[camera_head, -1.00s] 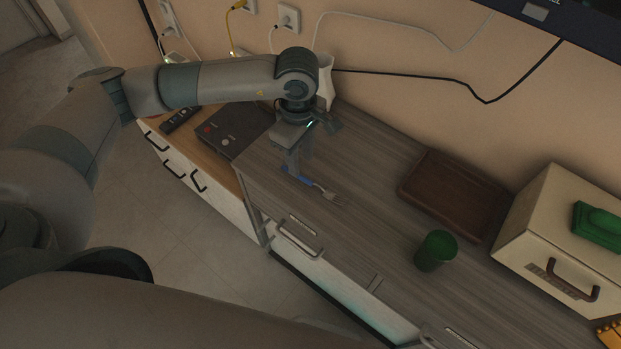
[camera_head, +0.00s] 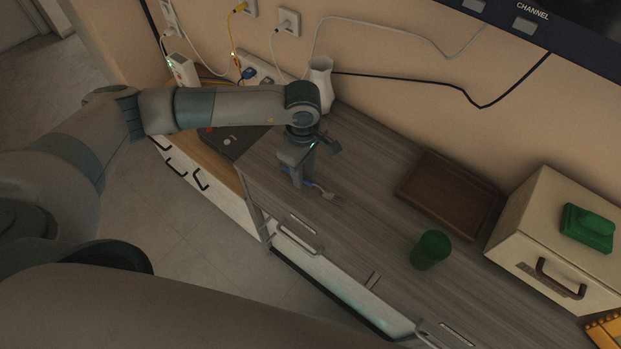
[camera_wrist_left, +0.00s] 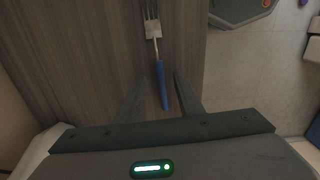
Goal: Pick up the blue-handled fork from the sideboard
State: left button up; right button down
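The blue-handled fork (camera_head: 326,192) lies on the wooden top of the sideboard (camera_head: 350,150), near its left end. In the left wrist view the blue handle (camera_wrist_left: 161,84) points toward my gripper and the metal tines point away. My left gripper (camera_head: 303,182) is right over the handle, fingers pointing down. In the left wrist view the gripper (camera_wrist_left: 160,90) is open, with one finger on each side of the handle and a gap on both sides. In the head view the gripper hides part of the handle. My right gripper is not in view.
A white vase (camera_head: 321,82) stands behind my left wrist. A brown tray (camera_head: 447,194), a green cup (camera_head: 431,250) and a cream box (camera_head: 560,235) stand to the right. A dark device (camera_head: 228,140) lies left of the sideboard top. The top between fork and tray is clear.

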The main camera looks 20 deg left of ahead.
pick_arm(q)
jog(key=shift+f, duration=0.6)
grip_shut()
jog(key=shift+r, duration=0.1)
